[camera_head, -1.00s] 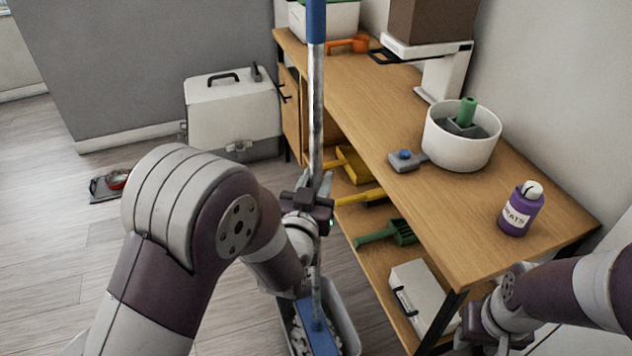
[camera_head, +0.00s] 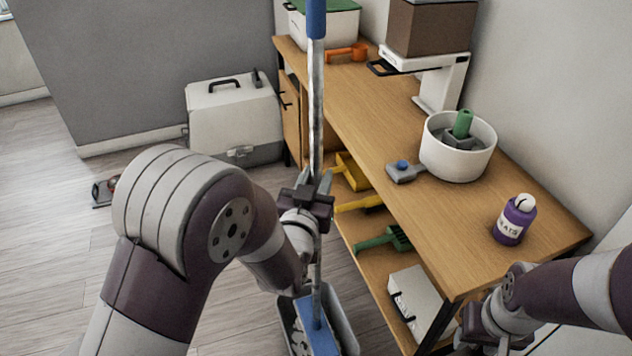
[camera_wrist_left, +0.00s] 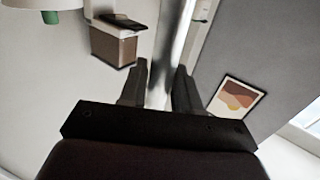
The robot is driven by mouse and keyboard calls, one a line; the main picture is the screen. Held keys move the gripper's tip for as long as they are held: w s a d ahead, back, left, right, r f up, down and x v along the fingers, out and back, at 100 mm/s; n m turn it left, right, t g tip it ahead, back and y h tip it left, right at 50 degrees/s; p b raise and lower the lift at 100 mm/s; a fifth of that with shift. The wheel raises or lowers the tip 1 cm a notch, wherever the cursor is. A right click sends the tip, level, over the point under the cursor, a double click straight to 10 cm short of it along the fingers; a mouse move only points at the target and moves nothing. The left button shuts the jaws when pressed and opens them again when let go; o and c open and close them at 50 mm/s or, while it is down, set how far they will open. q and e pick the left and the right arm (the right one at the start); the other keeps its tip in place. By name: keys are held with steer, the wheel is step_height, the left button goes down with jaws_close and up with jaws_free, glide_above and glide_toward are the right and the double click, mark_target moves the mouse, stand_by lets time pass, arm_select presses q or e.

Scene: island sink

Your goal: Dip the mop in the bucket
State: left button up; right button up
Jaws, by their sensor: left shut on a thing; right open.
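The mop (camera_head: 316,110) stands nearly upright, with a blue top grip, a metal pole and a blue head plate (camera_head: 318,335) at its lower end. My left gripper (camera_head: 314,190) is shut on the mop's pole, about midway down. The pole also runs between the fingers in the left wrist view (camera_wrist_left: 168,60). The mop head is at the grey bucket (camera_head: 346,325), within its rim as seen from above; its depth inside is hard to tell. The bucket is partly hidden by my left arm and the lower picture edge. My right gripper (camera_head: 475,335) is at the lower right, away from the mop, largely hidden.
A wooden desk (camera_head: 400,130) with a lower shelf stands close right of the mop. It holds a white bowl (camera_head: 458,160), a purple treats jar (camera_head: 515,222) and scoops. A white carrier (camera_head: 235,120) stands behind on the floor. Open floor lies to the left.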

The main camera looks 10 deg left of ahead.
mark_target(314, 125)
arm_select(q)
step_height(314, 125, up, 14)
steer(key=p, duration=0.9)
steer(key=shift+f+p, duration=0.25)
steer(key=shift+p, duration=0.05)
steer(key=shift+f, duration=0.1)
